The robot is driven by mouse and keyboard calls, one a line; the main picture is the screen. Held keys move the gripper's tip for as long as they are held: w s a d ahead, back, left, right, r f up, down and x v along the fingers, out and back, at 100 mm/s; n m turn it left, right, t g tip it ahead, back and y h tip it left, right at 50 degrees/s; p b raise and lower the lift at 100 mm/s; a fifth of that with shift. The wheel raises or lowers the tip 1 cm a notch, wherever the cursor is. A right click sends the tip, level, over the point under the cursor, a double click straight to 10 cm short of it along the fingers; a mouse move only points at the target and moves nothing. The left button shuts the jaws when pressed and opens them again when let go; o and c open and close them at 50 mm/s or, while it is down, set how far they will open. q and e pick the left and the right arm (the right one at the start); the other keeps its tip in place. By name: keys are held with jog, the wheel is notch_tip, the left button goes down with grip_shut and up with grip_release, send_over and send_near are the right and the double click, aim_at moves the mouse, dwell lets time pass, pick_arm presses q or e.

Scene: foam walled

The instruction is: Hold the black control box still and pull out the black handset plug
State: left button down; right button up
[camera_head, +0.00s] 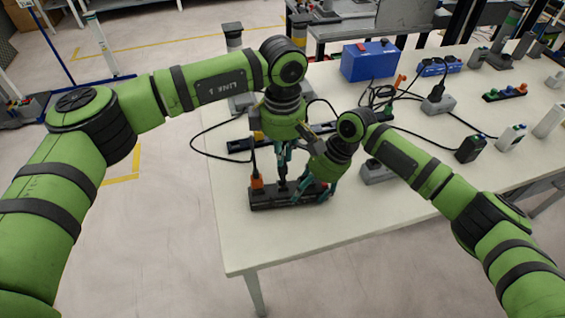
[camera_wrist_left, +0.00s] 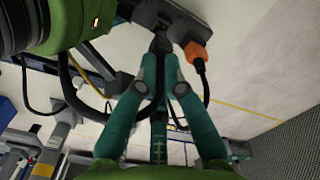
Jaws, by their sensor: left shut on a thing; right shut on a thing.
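The black control box (camera_head: 262,202) is a long block lying near the table's front left corner; its side shows at the top of the left wrist view (camera_wrist_left: 182,14). My left gripper (camera_head: 283,170) comes down from above and is shut on the black handset plug (camera_head: 282,185). In the left wrist view the plug (camera_wrist_left: 160,43) sits between the teal fingertips, against the box; how deep it is seated I cannot tell. My right gripper (camera_head: 324,190) is shut on the box's right end and hides part of it.
An orange plug (camera_head: 257,182) stands in the box's left end, close to my left gripper. A black strip (camera_head: 239,145) and loose black cables (camera_head: 207,152) lie behind. A grey block (camera_head: 376,173) is to the right. The table's front left corner (camera_head: 232,240) is bare.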

pick_arm(q)
notch_tip(320, 180, up, 6)
jog(key=shift+r, duration=0.1)
pick_arm(e)
jog(key=shift+s+d+f, duration=0.1)
jog(key=shift+s+f, duration=0.05)
jog(key=shift+f, duration=0.1)
jog(key=o, duration=1.4)
jog(key=shift+r, duration=0.1)
jog(key=shift+r, duration=0.1)
jog(key=shift+r, duration=0.15)
jog(key=v, duration=1.1)
jog(key=shift+r, duration=0.25)
